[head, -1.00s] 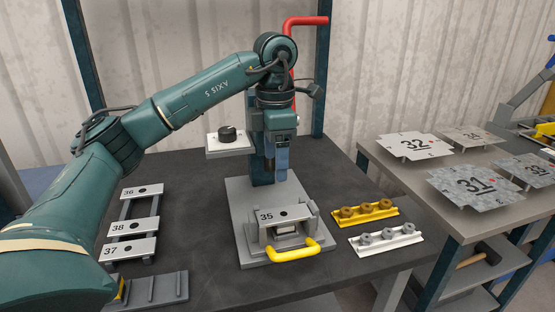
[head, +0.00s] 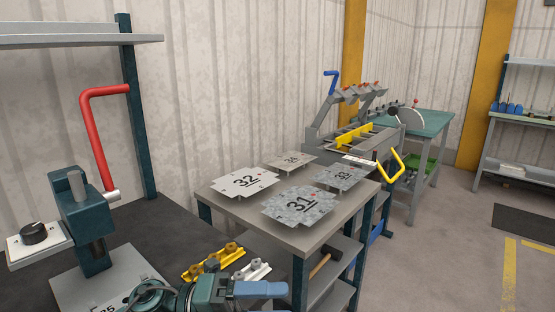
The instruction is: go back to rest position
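My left gripper (head: 262,289) is at the bottom of the head view, low in front of the bench, with its blue fingers pointing right. No object shows in it, and from this side I cannot tell whether the fingers are apart. My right gripper is out of view. The press (head: 92,225) with its red lever (head: 97,140) stands at the left, apart from the gripper. Its base plate is partly cut off by the frame's bottom edge, and plate 35 is mostly hidden there.
Yellow (head: 205,268) and white (head: 252,270) part holders lie on the dark bench, just behind my gripper. A grey table (head: 230,212) carries plates 31, 32, 33 and 34. A bending machine (head: 350,130) stands behind it. Open floor (head: 450,240) lies at the right.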

